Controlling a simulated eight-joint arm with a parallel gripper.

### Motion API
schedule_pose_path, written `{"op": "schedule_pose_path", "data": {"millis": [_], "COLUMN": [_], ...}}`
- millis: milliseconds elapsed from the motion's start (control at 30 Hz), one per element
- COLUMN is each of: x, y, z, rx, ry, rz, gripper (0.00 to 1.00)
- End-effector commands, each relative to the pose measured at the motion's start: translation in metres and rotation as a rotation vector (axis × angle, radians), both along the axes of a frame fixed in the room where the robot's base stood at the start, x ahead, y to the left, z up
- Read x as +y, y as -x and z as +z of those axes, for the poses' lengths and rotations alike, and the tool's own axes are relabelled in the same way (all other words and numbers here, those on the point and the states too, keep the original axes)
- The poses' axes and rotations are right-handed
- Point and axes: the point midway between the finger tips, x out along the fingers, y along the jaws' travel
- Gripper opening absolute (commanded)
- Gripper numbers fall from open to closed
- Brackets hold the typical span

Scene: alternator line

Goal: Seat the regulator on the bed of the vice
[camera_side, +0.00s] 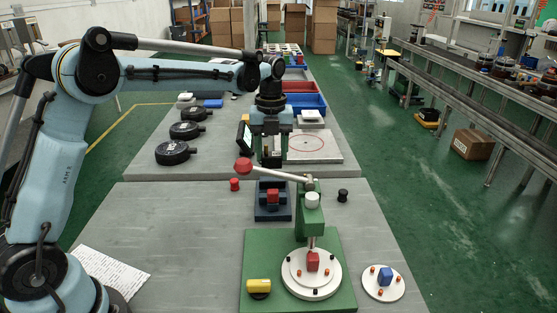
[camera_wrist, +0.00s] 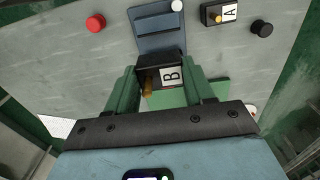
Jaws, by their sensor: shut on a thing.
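My gripper (camera_wrist: 160,72) is shut on a small dark block with a white label "B" and a brass-coloured part, which I take for the regulator (camera_wrist: 171,76). In the side view my gripper (camera_side: 271,158) hangs in the air above the table, with the held part hard to make out between the fingers. The dark blue vice (camera_side: 272,213) stands on the near table with a red block at its middle. In the wrist view the vice (camera_wrist: 155,25) lies just beyond the held regulator, partly hidden by it. The two look apart in the side view.
A similar dark block labelled "A" (camera_wrist: 213,15) lies right of the vice. A red knob (camera_side: 235,184) and a black knob (camera_side: 343,195) flank the vice. A green press (camera_side: 312,225) with a long red-tipped lever stands close in front, right of the vice.

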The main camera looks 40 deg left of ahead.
Motion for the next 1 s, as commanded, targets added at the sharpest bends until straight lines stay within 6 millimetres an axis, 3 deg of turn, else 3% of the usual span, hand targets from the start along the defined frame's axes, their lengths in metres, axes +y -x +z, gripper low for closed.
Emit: {"op": "schedule_pose_path", "data": {"millis": [1000], "x": [-0.001], "y": [-0.001], "z": [-0.071], "rx": [0.000], "ry": [0.000], "rz": [0.000], "gripper": [0.21]}}
